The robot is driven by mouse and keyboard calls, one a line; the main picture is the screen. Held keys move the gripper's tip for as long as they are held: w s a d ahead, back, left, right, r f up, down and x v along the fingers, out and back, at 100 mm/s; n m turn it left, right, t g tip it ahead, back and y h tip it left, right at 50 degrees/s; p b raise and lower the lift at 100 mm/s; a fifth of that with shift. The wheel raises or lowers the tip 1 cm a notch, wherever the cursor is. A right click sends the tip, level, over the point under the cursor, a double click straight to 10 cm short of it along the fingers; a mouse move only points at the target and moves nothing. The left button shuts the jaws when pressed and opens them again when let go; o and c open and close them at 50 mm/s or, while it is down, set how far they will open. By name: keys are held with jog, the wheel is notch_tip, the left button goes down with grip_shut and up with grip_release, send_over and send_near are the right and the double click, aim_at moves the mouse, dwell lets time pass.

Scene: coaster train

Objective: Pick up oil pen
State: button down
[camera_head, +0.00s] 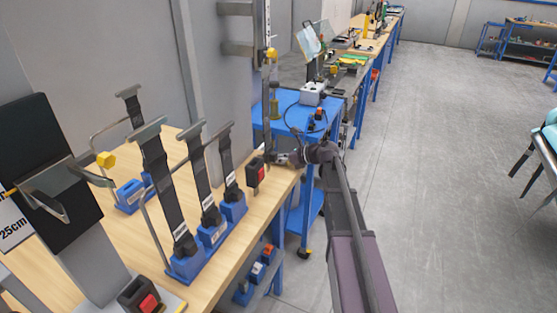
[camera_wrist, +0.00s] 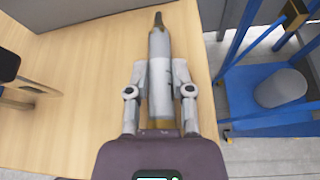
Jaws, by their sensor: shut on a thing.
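The oil pen (camera_wrist: 159,45) is a pale grey and white cylinder with a dark narrow tip and brownish bands. In the wrist view it lies lengthwise between the two fingers of my gripper (camera_wrist: 160,78), which are shut on its sides. The tip points away from the wrist, over the wooden table top. The gap between pen and table is hard to judge. In the head view my gripper (camera_head: 283,159) is at the far right corner of the wooden table, small and partly merged with its surroundings. The pen is too small to make out there.
Beside my gripper on the wooden table (camera_head: 105,248) stands a red and black switch box (camera_head: 256,172). Several black upright tools in blue bases (camera_head: 186,262) fill the table's middle. A blue cart (camera_head: 262,118) stands just beyond. Open grey floor (camera_head: 430,180) lies to the right.

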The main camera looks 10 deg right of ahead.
jog(key=shift+r, duration=0.15)
notch_tip(320, 180, up, 2)
jog(key=shift+r+p, duration=0.1)
jog(key=shift+p, duration=1.05)
jog(key=shift+r+p, duration=0.85)
jog(key=s+d, duration=0.3)
jog(key=s, duration=0.4)
jog(key=s+d, duration=0.3)
jog(key=s, duration=0.4)
jog(key=shift+s+r+p, duration=0.35)
jog(key=shift+s+p, duration=0.05)
jog(key=shift+d, duration=0.1)
